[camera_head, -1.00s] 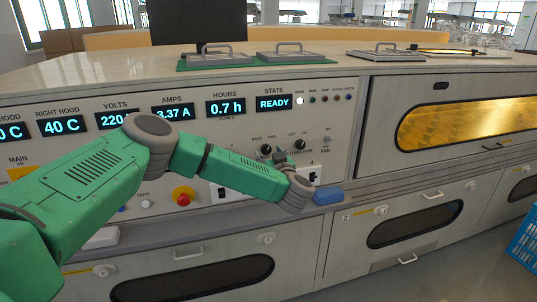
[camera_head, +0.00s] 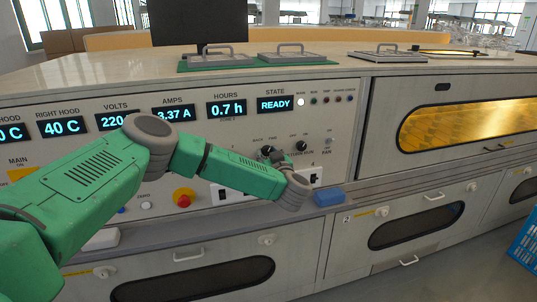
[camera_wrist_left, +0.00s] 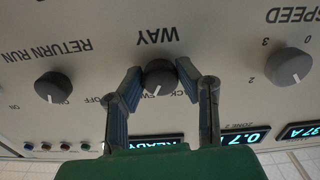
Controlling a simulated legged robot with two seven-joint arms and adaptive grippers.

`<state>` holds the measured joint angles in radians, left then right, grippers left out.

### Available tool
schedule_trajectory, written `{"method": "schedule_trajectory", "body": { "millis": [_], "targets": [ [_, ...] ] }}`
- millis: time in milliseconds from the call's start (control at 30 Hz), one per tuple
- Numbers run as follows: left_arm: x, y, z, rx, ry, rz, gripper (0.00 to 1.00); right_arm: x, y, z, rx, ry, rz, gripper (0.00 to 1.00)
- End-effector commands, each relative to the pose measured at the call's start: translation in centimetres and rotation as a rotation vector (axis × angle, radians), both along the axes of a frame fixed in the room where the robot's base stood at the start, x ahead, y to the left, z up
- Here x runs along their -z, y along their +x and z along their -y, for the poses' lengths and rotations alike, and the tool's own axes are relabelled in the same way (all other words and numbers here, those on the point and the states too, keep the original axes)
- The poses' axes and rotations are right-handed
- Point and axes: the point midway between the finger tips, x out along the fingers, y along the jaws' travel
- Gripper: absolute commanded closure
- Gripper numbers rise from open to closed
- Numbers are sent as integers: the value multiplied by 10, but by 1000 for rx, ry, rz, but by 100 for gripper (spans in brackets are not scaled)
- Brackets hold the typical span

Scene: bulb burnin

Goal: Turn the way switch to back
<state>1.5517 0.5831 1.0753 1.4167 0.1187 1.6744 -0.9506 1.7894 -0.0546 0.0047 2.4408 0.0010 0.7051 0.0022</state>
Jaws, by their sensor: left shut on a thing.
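The way switch is a dark round knob (camera_wrist_left: 160,76) under the word WAY, which appears upside down in the left wrist view. Its white pointer mark points down and slightly left there, toward the FWD label. The BACK label is partly hidden by a finger. In the head view the way switch (camera_head: 266,150) sits on the panel below the HOURS and STATE displays. My left gripper (camera_wrist_left: 160,80) is shut on the knob, one fingertip on each side. In the head view my left gripper (camera_head: 278,157) is mostly hidden behind my wrist. My right gripper is not in view.
The return run knob (camera_wrist_left: 53,87) and the speed knob (camera_wrist_left: 289,67) flank the way switch. A red emergency button (camera_head: 183,197) is left of my wrist. A blue block (camera_head: 329,197) lies on the ledge to the right. The STATE display (camera_head: 275,104) reads READY.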

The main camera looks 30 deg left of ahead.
Motion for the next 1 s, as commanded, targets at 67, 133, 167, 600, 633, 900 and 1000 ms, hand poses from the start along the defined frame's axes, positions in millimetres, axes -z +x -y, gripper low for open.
{"method": "schedule_trajectory", "body": {
  "millis": [67,133,167,600,633,900,1000],
  "targets": [
    [0,0,2,3,-18,20,100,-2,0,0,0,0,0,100],
    [-1,0,2,3,-43,50,100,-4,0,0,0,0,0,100],
    [-1,0,2,3,-55,65,100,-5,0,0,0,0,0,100],
    [3,-1,3,2,-310,362,100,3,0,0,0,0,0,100],
    [3,-2,2,1,-329,384,100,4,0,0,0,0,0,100],
    [4,-2,2,-1,-484,563,100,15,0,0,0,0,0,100],
    [5,-3,2,-3,-533,618,100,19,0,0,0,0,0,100]
  ]
}}
